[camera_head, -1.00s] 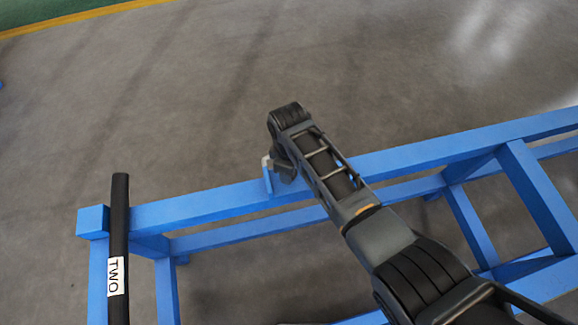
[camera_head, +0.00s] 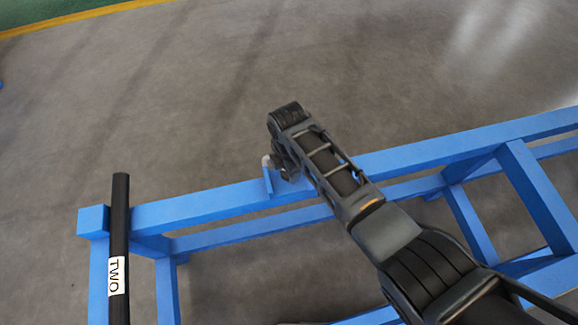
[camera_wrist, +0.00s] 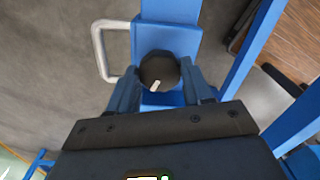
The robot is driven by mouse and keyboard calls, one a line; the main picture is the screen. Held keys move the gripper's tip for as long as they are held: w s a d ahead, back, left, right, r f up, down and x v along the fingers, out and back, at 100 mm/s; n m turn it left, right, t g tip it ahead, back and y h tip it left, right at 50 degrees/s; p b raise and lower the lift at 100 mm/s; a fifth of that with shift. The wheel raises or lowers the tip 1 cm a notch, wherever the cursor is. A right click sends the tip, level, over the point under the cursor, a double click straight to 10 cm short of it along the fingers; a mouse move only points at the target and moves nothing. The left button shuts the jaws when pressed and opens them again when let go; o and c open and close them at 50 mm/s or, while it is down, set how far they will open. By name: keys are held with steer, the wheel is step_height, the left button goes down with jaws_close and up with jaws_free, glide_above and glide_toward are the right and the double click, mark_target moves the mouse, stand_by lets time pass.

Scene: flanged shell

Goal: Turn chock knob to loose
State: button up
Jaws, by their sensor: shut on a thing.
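The chock knob (camera_wrist: 159,71) is a dark round knob with a pale pointer mark, in the wrist view at upper middle. It sits on a blue plate of the blue frame (camera_wrist: 172,12). The pale mark points down and slightly left in that view. My gripper (camera_wrist: 158,82) is shut on the knob, one blue-grey finger on each side. In the head view my gripper is mostly hidden behind my wrist, beside the blue bracket (camera_head: 268,179) on the frame's rail.
A light grey bent handle (camera_wrist: 99,50) stands left of the knob. The blue frame (camera_head: 200,206) runs across the head view. Open concrete floor (camera_head: 180,100) lies beyond.

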steer(key=shift+n, duration=0.5)
steer(key=o, duration=1)
steer(key=shift+o, duration=0.2)
steer(key=shift+r, duration=3.95)
